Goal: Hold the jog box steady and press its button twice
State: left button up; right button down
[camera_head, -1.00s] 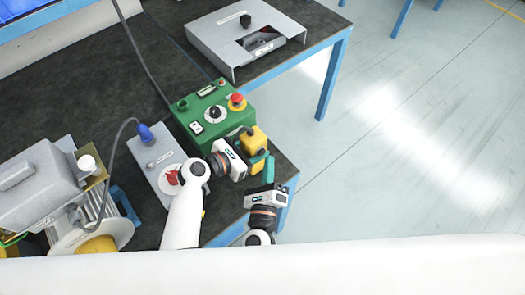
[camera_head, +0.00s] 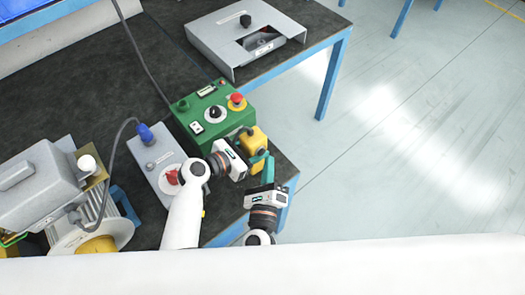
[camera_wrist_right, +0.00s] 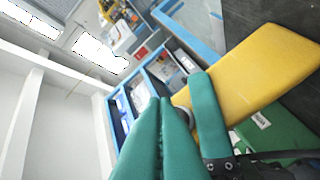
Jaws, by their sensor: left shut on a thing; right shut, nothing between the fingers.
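The yellow jog box (camera_head: 256,137) is at the bench's right edge, just right of the green control box. It also shows in the right wrist view (camera_wrist_right: 258,72). My left gripper (camera_head: 254,158) is shut on the jog box; one teal finger lies along its side in the right wrist view (camera_wrist_right: 209,115). My right gripper (camera_head: 267,166) is shut and empty, its tips close to the jog box's near end; its two teal fingers are together in the right wrist view (camera_wrist_right: 165,112). A grey round part, possibly the button, shows partly hidden between the fingers. I cannot tell whether the tips touch it.
The green control box (camera_head: 205,118) with a red knob stands behind. A grey switch box (camera_head: 155,165) with a blue plug is left of it, and a motor unit (camera_head: 42,185) is further left. A grey housing (camera_head: 245,38) lies at the back. Open floor is to the right.

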jog(key=shift+w, duration=0.1)
jog(key=shift+w+a, duration=0.25)
jog(key=shift+w+a, duration=0.2)
jog(key=shift+w, duration=0.15)
dwell(0.8)
jog(key=shift+s+d, duration=0.45)
jog(key=shift+s, duration=0.25)
jog(key=s+d, duration=0.1)
jog(key=s, duration=0.1)
jog(key=s+d, duration=0.2)
dwell(0.5)
dwell(1.0)
